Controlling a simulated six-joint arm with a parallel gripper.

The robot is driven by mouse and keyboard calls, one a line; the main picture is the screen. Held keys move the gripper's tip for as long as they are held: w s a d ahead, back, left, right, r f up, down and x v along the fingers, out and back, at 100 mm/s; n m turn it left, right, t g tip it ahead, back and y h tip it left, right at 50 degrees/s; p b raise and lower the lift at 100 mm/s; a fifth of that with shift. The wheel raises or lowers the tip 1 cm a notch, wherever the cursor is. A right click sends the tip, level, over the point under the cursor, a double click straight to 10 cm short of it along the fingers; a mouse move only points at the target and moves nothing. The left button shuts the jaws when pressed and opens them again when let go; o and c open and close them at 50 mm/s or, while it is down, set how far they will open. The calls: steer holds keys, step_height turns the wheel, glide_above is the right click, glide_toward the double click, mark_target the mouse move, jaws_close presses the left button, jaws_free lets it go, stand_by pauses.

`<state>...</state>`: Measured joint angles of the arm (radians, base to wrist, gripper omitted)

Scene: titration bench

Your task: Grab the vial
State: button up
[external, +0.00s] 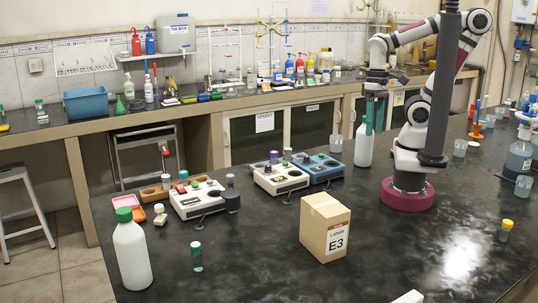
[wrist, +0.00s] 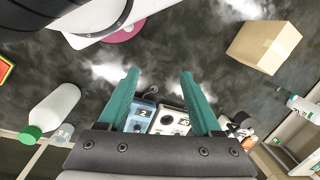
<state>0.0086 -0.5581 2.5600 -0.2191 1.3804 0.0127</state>
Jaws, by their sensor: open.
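Two small vials stand apart on the black bench in the external view. Which one is meant, I cannot tell. I cannot make out either vial surely there.
A cardboard box (external: 325,228) stands mid-bench, also in the wrist view (wrist: 264,46). A large green-capped bottle (external: 131,252) is at front left. White (external: 281,178) and blue (external: 320,168) devices stand behind. Bench is clear around the box.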

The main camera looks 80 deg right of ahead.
mark_target(197, 257)
steer(key=w+a+r+n+t, duration=0.2)
steer(key=w+a+n+t, duration=0.1)
steer(key=w+n, duration=0.75)
steer(key=w+a+r+n+t, duration=0.2)
steer(key=w+a+n+t, duration=0.15)
steer(key=w+n, duration=0.75)
steer(key=w+a+n+t+y, duration=0.2)
steer(key=w+a+n, duration=0.5)
steer(key=a+n, duration=0.65)
steer(key=a+n+y, duration=0.6)
steer(key=a+n, duration=0.8)
steer(key=n, duration=0.2)
steer(key=shift+t, duration=0.45)
step_height(197, 257, down, 20)
steer(key=shift+a+f, duration=0.15)
steer(key=shift+f, duration=0.05)
steer(key=x, duration=0.7)
steer(key=r+x, duration=0.1)
steer(key=x, duration=0.3)
steer(key=shift+w+a, duration=0.2)
steer(key=shift+a, duration=0.15)
jaws_close()
